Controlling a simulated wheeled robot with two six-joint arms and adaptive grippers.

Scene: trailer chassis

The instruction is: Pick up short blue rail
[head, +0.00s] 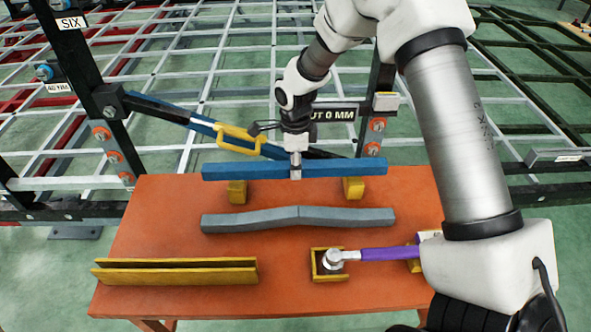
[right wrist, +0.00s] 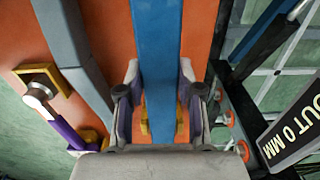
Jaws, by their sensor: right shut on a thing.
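The short blue rail (head: 240,171) lies level across the back of the orange table, over two yellow support blocks (head: 237,192). I cannot tell whether it rests on them or hangs just above. My right gripper (head: 296,172) comes down on the middle of the rail and is shut on it. In the right wrist view the rail (right wrist: 158,45) runs between the two fingers of the gripper (right wrist: 160,100), with one finger on each side. My left gripper is not in view.
A bent grey bar (head: 250,220) lies in front of the rail on the orange table (head: 180,225). A yellow channel (head: 175,275) is front left. A purple-handled tool (head: 385,253) lies front right, its head at a yellow tray (head: 315,275). Dark posts (head: 85,90) and a diagonal bar (head: 170,112) stand behind.

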